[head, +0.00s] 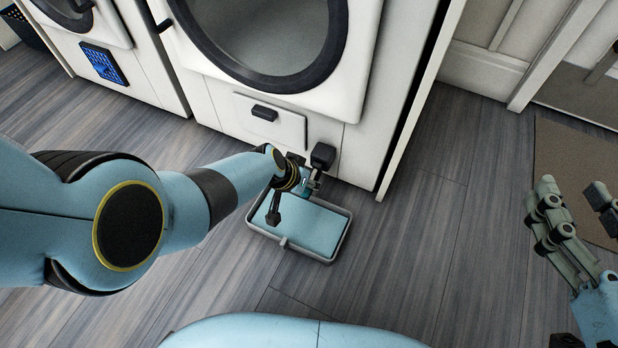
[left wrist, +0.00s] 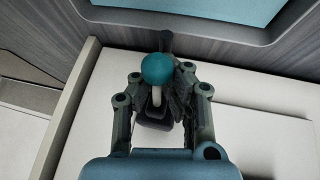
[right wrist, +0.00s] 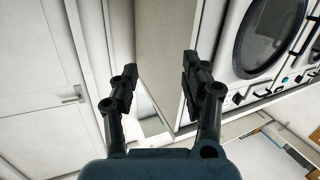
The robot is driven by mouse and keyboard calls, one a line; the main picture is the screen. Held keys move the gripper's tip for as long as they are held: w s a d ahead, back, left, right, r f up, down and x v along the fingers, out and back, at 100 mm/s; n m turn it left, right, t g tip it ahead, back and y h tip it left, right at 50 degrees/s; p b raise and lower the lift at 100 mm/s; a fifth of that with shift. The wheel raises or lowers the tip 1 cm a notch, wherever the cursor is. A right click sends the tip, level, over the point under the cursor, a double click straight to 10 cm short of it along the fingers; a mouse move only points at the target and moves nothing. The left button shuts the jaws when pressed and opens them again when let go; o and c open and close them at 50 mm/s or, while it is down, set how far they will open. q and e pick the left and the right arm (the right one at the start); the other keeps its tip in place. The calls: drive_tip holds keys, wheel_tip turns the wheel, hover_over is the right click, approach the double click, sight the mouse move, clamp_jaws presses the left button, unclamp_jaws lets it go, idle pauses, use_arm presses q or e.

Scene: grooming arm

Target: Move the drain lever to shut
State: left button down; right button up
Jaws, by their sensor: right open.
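The drain lever has a teal ball knob (left wrist: 157,69) on a pale stem that rises from a dark base in the left wrist view. In the head view it is mostly hidden by my left gripper (head: 302,184), low at the front of the washer (head: 352,148). In the left wrist view my left gripper's fingers (left wrist: 161,85) stand on both sides of the stem, below the knob. Whether they press on it is unclear. My right gripper (head: 578,203) is open and empty, far to the right; its spread fingers also show in the right wrist view (right wrist: 160,80).
A grey-rimmed tray (head: 331,258) with a teal inside lies on the floor under my left gripper. A brown mat (head: 575,165) lies at right. The floor between is clear.

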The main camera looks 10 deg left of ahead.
use_arm(q)
drive_tip(key=shift+s+d+r+n+g+y, duration=0.15)
drive_tip(key=shift+r+g+y, duration=0.1)
drive_tip(key=shift+g, duration=0.45)
drive_tip(key=shift+s+d+r+n+g+y, duration=0.1)
drive_tip(key=shift+s+r+g+y, duration=0.1)
drive_tip(key=shift+g, duration=0.5)
drive_tip(key=shift+s+d+r+n+g+y, duration=0.15)
drive_tip(key=shift+r+g+y, duration=0.1)
drive_tip(key=shift+g, duration=0.45)
use_arm(e)
drive_tip(key=shift+s+d+f+g, duration=0.1)
drive_tip(key=shift+s+f+g, duration=0.3)
drive_tip(key=shift+s+f, duration=0.3)
drive_tip(key=shift+s+d+f+g, duration=0.1)
drive_tip(key=shift+s+f+g, duration=0.35)
drive_tip(key=shift+f, duration=0.45)
drive_tip(key=shift+s+d+f+g, duration=0.1)
drive_tip(key=shift+s+f+g, duration=0.25)
drive_tip(key=shift+s+f, duration=0.35)
use_arm(q)
drive_tip(key=shift+a, duration=0.1)
use_arm(e)
drive_tip(key=shift+w+f, duration=0.1)
use_arm(q)
drive_tip(key=c, duration=2)
unclamp_jaws()
drive_tip(key=o, duration=0.9)
drive_tip(key=shift+w+a, duration=0.1)
drive_tip(key=shift+w, duration=0.15)
